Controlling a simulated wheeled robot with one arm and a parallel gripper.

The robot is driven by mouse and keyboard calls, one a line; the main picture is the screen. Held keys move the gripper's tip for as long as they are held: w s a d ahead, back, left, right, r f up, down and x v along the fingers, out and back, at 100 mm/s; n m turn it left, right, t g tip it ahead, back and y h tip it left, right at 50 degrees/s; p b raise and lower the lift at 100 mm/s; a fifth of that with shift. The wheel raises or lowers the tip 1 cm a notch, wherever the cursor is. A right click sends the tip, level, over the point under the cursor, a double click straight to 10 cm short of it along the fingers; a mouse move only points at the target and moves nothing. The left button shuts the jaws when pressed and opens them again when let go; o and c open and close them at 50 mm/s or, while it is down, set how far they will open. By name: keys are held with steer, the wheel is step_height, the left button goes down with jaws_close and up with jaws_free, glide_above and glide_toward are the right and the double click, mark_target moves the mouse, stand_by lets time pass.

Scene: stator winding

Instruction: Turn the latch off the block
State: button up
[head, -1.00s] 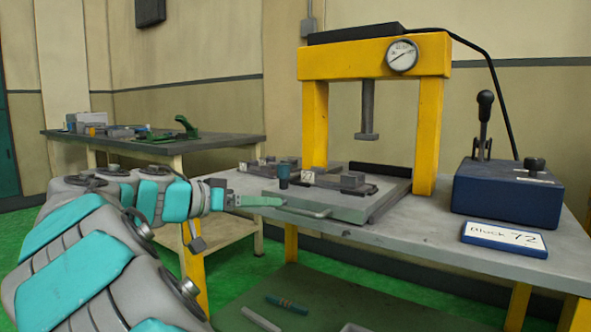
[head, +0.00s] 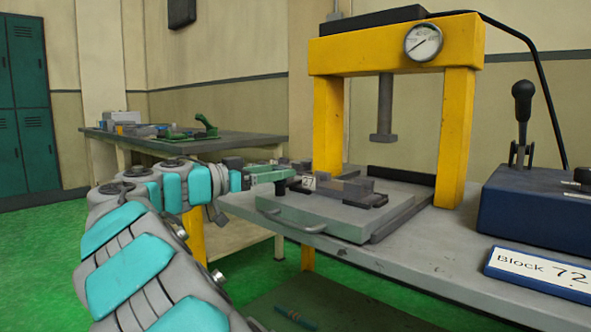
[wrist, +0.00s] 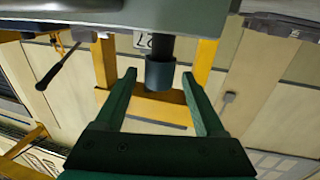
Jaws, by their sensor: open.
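My gripper (head: 284,172) is open at the left edge of the grey plate under the press. In the wrist view its two green fingers (wrist: 159,77) stand either side of a dark teal round knob (wrist: 160,74), with a gap on both sides. The knob's dark lower part (head: 280,188) shows just under the fingers in the head view; its top is hidden. The knob seems to belong to the latch, but the latch's arm cannot be made out. The grey block (head: 352,191) lies to the right, beside a small white number tag (head: 308,183).
The plate (head: 340,222) has a bar handle (head: 290,222) at its front. The yellow press frame (head: 455,135) stands behind, its ram (head: 384,110) raised above.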

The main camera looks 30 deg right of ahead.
mark_target(292, 183)
steer(key=shift+w+d, duration=0.2)
steer(key=shift+d, duration=1)
steer(key=shift+w+d, duration=0.15)
steer(key=shift+d, duration=1)
jaws_close()
